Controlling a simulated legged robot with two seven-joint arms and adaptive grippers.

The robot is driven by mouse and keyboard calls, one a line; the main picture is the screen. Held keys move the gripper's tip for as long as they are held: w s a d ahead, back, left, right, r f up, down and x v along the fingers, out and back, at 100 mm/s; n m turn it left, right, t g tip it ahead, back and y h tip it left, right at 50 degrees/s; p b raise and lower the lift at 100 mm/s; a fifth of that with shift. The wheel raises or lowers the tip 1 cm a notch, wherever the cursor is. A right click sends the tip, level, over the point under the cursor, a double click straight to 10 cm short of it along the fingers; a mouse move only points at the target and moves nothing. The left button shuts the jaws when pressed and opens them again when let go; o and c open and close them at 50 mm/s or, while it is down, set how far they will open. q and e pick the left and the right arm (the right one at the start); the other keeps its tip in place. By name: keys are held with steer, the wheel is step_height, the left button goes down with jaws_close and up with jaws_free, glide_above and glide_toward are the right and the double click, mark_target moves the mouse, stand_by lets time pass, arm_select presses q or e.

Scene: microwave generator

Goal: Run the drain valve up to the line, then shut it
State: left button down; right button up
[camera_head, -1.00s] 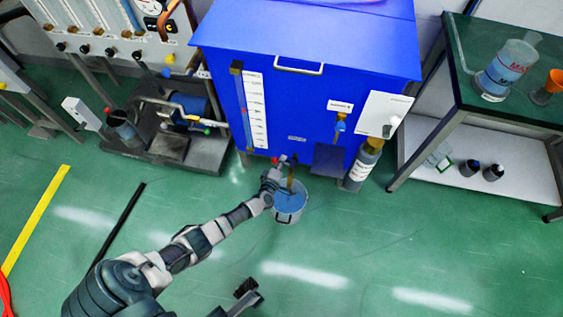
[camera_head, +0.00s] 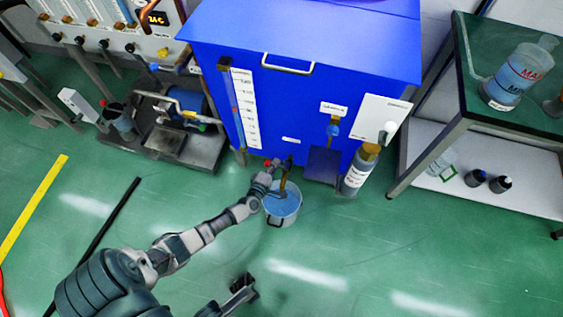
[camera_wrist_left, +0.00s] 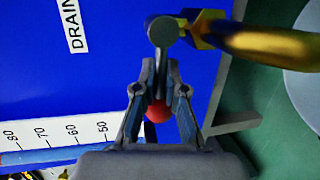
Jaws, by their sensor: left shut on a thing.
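The drain valve is at the lower front of the blue tank (camera_head: 300,95). Its brass spout (camera_head: 284,180) points down into a grey bucket (camera_head: 270,220) holding blue liquid. In the left wrist view, the brass pipe (camera_wrist_left: 262,43) runs right from the grey valve stem (camera_wrist_left: 163,32). In the head view, the left gripper (camera_head: 272,168) is beside the spout. My right gripper (camera_head: 243,289) is low in the head view, away from the valve; its opening is unclear.
A white scale strip (camera_head: 245,110) is on the tank's front. A grey cylinder (camera_head: 357,176) stands right of the bucket. A green-topped bench (camera_head: 480,70) is at the right, a pump stand (camera_head: 165,148) at the left.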

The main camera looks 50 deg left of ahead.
arm_select(q)
steer(key=shift+s+f, duration=0.15)
steer(key=shift+f, duration=0.15)
steer(key=c, duration=1.2)
jaws_free()
steer(key=v, duration=1.1)
steer(key=shift+s+d, duration=0.1)
steer(key=shift+s, duration=0.3)
